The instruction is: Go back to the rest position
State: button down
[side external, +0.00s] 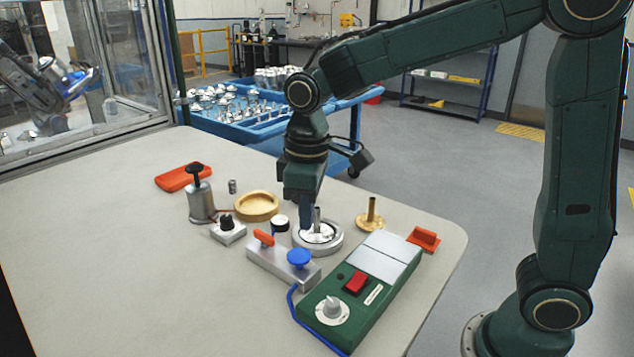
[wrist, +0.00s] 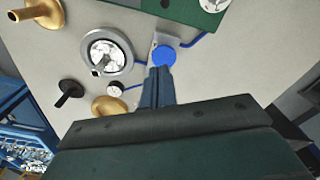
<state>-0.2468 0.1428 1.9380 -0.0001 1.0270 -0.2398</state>
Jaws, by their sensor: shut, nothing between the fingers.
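My gripper (side external: 307,222) points down in the side view, its blue fingers together and empty. Its tips appear just above or behind the left rim of a round silver housing (side external: 331,247) with a pale inside and a short upright pin. I cannot tell the exact gap. In the wrist view my gripper (wrist: 160,70) is shut, with nothing between the fingers. The housing (wrist: 122,70) lies to the left of the fingertips there, apart from them in the picture, and a blue knob (wrist: 164,56) shows just beyond the tips.
Near the gripper stand a grey block with blue and orange knobs (side external: 283,262), a green control box (side external: 355,300), a brass ring (side external: 256,207), a brass post (side external: 371,218) and a pump-like cylinder (side external: 200,203). Orange pieces (side external: 423,239) lie around. The table's front left (side external: 130,280) is clear.

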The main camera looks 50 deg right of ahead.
jog(key=s+d+r+m+t, duration=0.2)
jog(key=s+d, duration=0.2)
jog(key=s, duration=0.5)
jog(key=s+d+r+m+t, duration=0.3)
jog(key=s+d, duration=0.2)
jog(key=s, duration=0.4)
jog(key=shift+s+r+m, duration=0.15)
jog(key=shift+s+m, duration=0.15)
jog(key=shift+d, duration=0.1)
dwell(0.7)
